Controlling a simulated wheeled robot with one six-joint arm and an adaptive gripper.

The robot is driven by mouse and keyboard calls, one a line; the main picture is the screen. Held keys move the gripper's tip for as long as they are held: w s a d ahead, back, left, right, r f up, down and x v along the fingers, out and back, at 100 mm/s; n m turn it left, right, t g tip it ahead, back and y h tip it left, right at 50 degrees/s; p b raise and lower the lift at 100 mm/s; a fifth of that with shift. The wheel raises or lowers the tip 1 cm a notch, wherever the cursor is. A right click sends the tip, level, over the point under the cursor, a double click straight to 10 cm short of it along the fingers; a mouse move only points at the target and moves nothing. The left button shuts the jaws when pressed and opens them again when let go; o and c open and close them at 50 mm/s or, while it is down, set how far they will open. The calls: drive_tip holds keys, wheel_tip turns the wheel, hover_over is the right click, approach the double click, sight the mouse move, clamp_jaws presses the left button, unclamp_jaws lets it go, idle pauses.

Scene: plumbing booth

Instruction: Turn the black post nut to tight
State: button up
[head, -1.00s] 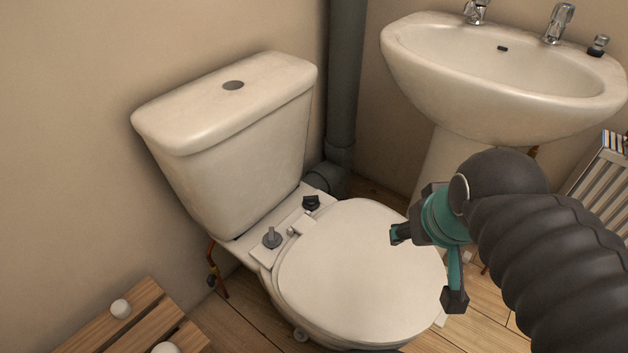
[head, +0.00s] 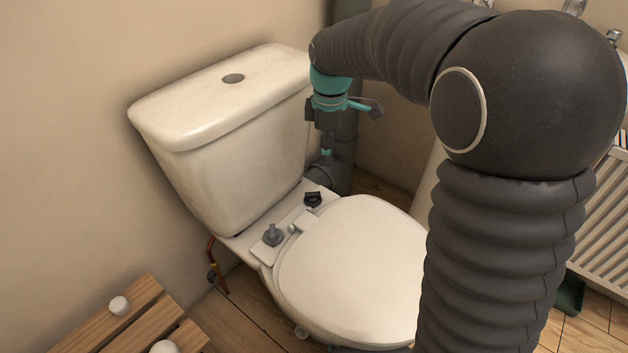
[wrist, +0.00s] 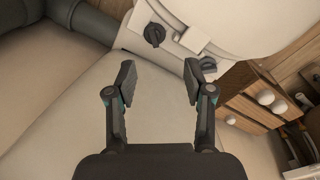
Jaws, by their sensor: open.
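The black post nut (head: 313,199) sits at the back of the toilet, behind the seat hinge on the far side. It also shows in the wrist view (wrist: 154,35), beyond the fingertips and near the top of the picture. My gripper (head: 326,155) points downward above the nut, beside the cistern, apart from the nut. In the wrist view its two fingers (wrist: 160,80) are spread with nothing between them. A grey post nut (head: 272,236) with an upright stud sits on the near side of the hinge.
The white cistern (head: 222,110) rises close to the left of my gripper. The toilet lid (head: 350,265) is down in front of the nuts. A grey waste pipe (head: 343,165) stands behind. A wooden slatted stool (head: 135,320) with white knobs is at the lower left.

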sight(314, 193)
drive_tip(key=w+a+f, duration=0.1)
drive_tip(key=f, duration=0.4)
drive_tip(key=a+f+n+b, duration=0.1)
drive_tip(key=f, duration=0.5)
drive_tip(key=w+a+f+n, duration=0.1)
drive_tip(key=f, duration=0.5)
drive_tip(key=shift+w+f+g, duration=0.1)
drive_tip(key=shift+w+g, duration=0.2)
drive_tip(key=shift+w, duration=0.05)
clamp_jaws()
